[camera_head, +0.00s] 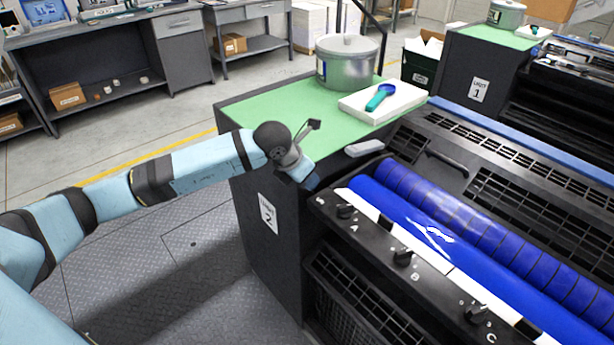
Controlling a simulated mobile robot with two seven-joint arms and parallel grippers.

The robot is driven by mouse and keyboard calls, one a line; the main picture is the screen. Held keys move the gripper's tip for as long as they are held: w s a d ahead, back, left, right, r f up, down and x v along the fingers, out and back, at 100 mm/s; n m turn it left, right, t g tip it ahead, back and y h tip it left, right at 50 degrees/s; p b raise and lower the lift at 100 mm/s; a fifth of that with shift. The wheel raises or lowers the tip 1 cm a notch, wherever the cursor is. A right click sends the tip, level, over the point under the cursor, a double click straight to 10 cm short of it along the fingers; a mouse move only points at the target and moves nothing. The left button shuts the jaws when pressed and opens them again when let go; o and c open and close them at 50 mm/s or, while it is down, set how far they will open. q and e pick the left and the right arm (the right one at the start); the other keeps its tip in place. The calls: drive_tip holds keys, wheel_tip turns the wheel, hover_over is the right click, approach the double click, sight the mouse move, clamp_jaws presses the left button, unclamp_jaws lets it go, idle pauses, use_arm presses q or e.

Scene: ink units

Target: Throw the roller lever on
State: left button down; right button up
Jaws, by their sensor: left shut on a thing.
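My left gripper (310,181) reaches in from the left to the near left corner of the ink unit, beside unit 2's dark side panel. It is shut at the end of the blue rollers (400,208). The roller lever is mostly hidden by the gripper and wrist, so its angle cannot be told. The ink unit's black front rail (425,272) carries several small black knobs marked with letters. My right gripper is not in view.
A green top (262,115) behind the gripper holds a lidded metal pot (346,62) and a white slab (385,103) with a blue-green scoop (380,97). A second unit (545,80) labelled 1 stands at the back right. The floor at left is clear.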

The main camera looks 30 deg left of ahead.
use_arm(q)
drive_tip(key=shift+s+f, duration=0.15)
drive_tip(key=shift+f, duration=0.15)
drive_tip(key=c, duration=1)
unclamp_jaws()
drive_tip(key=shift+a, duration=0.1)
drive_tip(key=shift+r, duration=0.1)
drive_tip(key=b+v, duration=0.1)
drive_tip(key=v, duration=1.2)
drive_tip(key=shift+s+r, duration=0.2)
drive_tip(key=shift+r, duration=0.1)
